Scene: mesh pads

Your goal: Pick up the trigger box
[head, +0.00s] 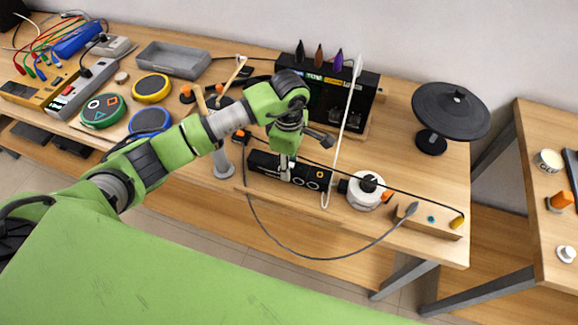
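My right gripper is out of view.
A black rack (357,107) stands behind the box, with a white stick (345,120) across its front. A white round device (364,195) and a wooden block (432,220) with a cable are to the right. A grey post (222,165) stands left, and a black round pad (450,108) far right.

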